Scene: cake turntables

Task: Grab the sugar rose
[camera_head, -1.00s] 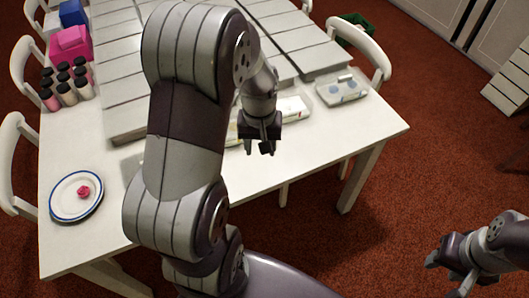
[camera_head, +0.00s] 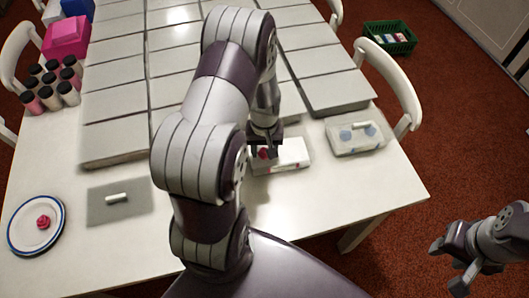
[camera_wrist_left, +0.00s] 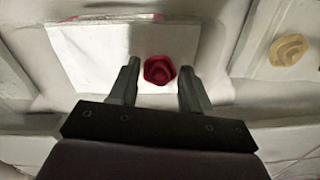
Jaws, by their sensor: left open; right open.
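A red sugar rose (camera_wrist_left: 159,70) lies on a white card between the two open fingers of my left gripper (camera_wrist_left: 156,88) in the left wrist view, with a gap on each side. In the head view the red rose (camera_head: 264,153) shows at the left end of a white tray (camera_head: 293,157), right at my left gripper (camera_head: 263,148). A second, pinkish-red rose (camera_head: 43,222) sits on a blue-rimmed white plate (camera_head: 36,246) at the table's left. A yellow rose (camera_wrist_left: 289,50) is at the right in the wrist view. My right gripper (camera_head: 448,268) is open and empty, off the table's right side.
A clear tray (camera_head: 357,148) stands right of the white tray. A grey mat with a white stick (camera_head: 117,197) lies at left. Several black-capped bottles (camera_head: 52,85) and a pink box (camera_head: 67,37) are behind. Large grey panels (camera_head: 115,100) cover the table's back.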

